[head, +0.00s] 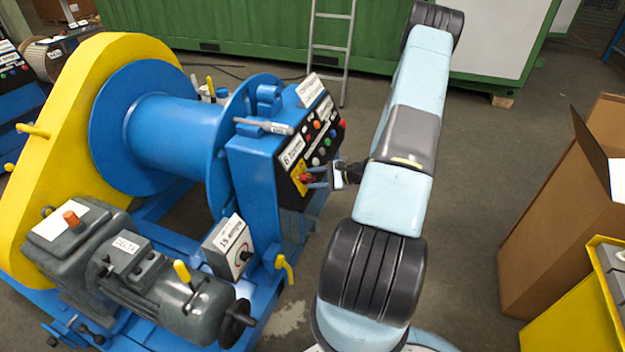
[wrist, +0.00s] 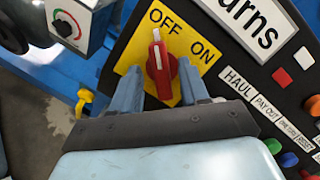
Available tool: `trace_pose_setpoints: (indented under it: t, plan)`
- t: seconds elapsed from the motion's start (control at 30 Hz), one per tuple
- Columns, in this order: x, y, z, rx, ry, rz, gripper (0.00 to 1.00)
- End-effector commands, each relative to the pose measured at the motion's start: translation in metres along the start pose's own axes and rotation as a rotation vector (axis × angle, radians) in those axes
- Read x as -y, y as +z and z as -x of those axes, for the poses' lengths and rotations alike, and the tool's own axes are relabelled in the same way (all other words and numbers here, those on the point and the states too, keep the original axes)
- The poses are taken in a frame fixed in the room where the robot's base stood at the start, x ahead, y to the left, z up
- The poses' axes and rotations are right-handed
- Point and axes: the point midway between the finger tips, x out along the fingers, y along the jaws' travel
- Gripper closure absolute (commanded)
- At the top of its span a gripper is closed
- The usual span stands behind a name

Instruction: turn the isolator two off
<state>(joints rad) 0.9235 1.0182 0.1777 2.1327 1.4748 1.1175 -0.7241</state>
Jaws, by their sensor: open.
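A red rotary isolator knob (wrist: 160,68) sits on a yellow plate (wrist: 183,84) marked OFF and ON in the wrist view. Its white mark points up, toward the word OFF. In the head view the knob (head: 306,178) is small, on the black panel of the blue winch. No isolator number is readable. My gripper (wrist: 159,76) is open, with one blue finger on each side of the knob. A gap seems to show on both sides; contact cannot be told. The gripper (head: 314,178) reaches the panel from the right in the head view.
Coloured buttons (head: 317,125) sit on the panel above the knob. A dial box (head: 229,247) and yellow lever (head: 285,265) are lower left of the gripper. The winch drum (head: 165,135) stands left. A cardboard box (head: 555,215) stands right. Floor (head: 470,190) is clear between.

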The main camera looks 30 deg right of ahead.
Motion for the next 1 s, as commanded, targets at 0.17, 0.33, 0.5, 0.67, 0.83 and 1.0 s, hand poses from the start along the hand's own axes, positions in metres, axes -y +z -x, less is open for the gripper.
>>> trace_pose_setpoints:
  t: [0.17,0.33,0.5,0.67,0.83,1.0]
  plan:
    - [0.000,-0.001,0.027,-0.004,-0.003,-0.001,0.55]
    - [0.000,-0.001,0.061,-0.004,-0.002,0.000,0.55]
    - [0.000,-0.001,0.094,-0.002,-0.001,0.001,0.55]
    - [-0.001,-0.001,0.117,-0.001,-0.001,-0.001,0.55]
    - [-0.001,-0.001,0.130,0.000,0.000,-0.001,0.55]
    - [-0.001,-0.001,0.133,0.000,0.000,-0.001,0.55]
